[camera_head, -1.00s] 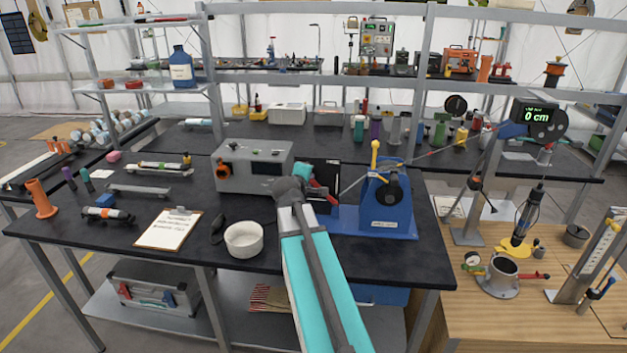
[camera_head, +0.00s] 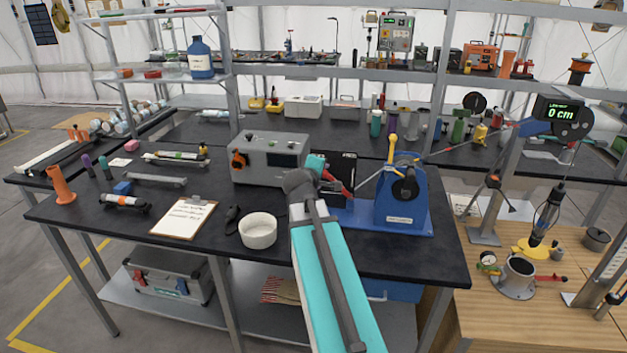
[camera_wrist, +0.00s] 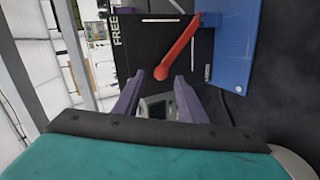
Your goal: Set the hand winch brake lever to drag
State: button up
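The blue hand winch (camera_head: 388,207) stands at the right end of the black bench, with a yellow-knobbed crank on top. Its red brake lever (camera_head: 345,188) crosses a black plate (camera_head: 343,165) left of the drum. The lever (camera_wrist: 180,47) slants down-left in the wrist view. The plate (camera_wrist: 145,45) reads FREE at its left; a smaller label at its right is too small to read surely. My gripper (camera_wrist: 160,76) is open, its purple fingers either side of the lever's free end. I cannot tell whether they touch it. The fingers are not clear in the head view.
A grey instrument box (camera_head: 268,160) stands close left of the plate. A white bowl (camera_head: 258,231) and a clipboard (camera_head: 184,218) lie nearer the front edge. A cable runs right from the winch to a stand with a 0 cm display (camera_head: 562,112).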

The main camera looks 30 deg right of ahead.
jog(key=b+v, duration=0.2)
jog(key=v, duration=0.3)
jog(key=shift+a, duration=0.15)
jog(key=shift+s+b, duration=0.1)
jog(key=shift+b, duration=0.45)
jog(key=shift+a+b, duration=0.15)
jog(key=shift+b, duration=0.15)
jog(key=shift+b+v, duration=2.4)
jog(key=shift+b, duration=1.05)
jog(key=shift+r, duration=0.15)
